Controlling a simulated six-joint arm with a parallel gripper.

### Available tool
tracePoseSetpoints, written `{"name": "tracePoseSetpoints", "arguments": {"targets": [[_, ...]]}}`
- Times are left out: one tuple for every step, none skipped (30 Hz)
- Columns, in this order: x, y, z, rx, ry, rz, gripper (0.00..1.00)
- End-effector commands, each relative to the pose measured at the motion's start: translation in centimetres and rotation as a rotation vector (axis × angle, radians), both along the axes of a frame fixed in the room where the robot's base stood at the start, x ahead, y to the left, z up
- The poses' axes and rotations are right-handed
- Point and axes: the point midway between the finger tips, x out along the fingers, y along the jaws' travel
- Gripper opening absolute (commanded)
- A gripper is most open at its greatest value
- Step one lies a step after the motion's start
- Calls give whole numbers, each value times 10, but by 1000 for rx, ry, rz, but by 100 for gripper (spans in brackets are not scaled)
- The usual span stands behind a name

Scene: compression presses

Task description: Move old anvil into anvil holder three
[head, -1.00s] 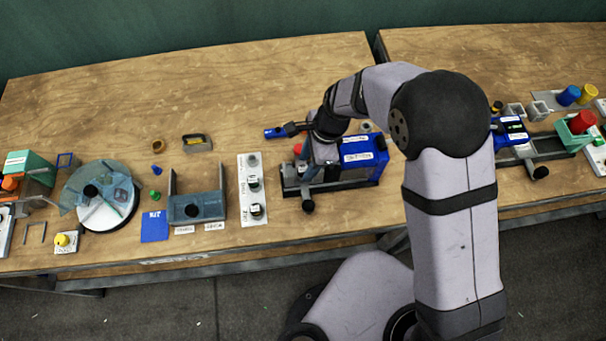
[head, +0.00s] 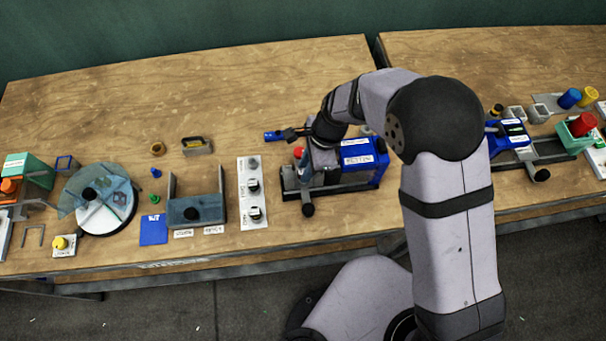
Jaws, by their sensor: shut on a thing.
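My gripper (head: 304,165) points down over the left end of the blue press (head: 362,157), right of the white strip. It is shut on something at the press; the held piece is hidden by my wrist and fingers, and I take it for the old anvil. A white labelled strip (head: 244,222) lies just left of the press, with three round dark spots in a column: top (head: 252,163), middle (head: 253,186) and bottom (head: 256,213). I take these for the anvil holders. Their numbers are too small to read.
A grey fixture (head: 197,209) with upright side plates stands left of the strip, beside a blue mat (head: 153,230). A round turntable (head: 105,213) is farther left. A second blue press (head: 508,137) is right of my arm. The table behind is clear.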

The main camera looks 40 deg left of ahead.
Motion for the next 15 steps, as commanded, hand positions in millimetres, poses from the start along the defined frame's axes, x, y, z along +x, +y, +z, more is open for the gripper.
{"name": "tracePoseSetpoints", "arguments": {"targets": [[0,0,2,1,-1,0,0],[0,0,2,1,-1,0,0],[0,0,3,1,-1,0,0],[0,0,4,1,-1,0,0],[0,0,5,1,-1,0,0],[0,0,6,1,-1,0,0],[0,0,6,1,-1,0,0],[0,0,7,1,-1,0,0],[0,0,8,1,-1,0,0],[0,0,8,1,-1,0,0],[0,0,9,1,-1,0,0],[0,0,10,1,-1,0,0],[0,0,10,1,-1,0,0],[0,0,11,1,-1,0,0],[0,0,12,1,-1,0,0]]}}
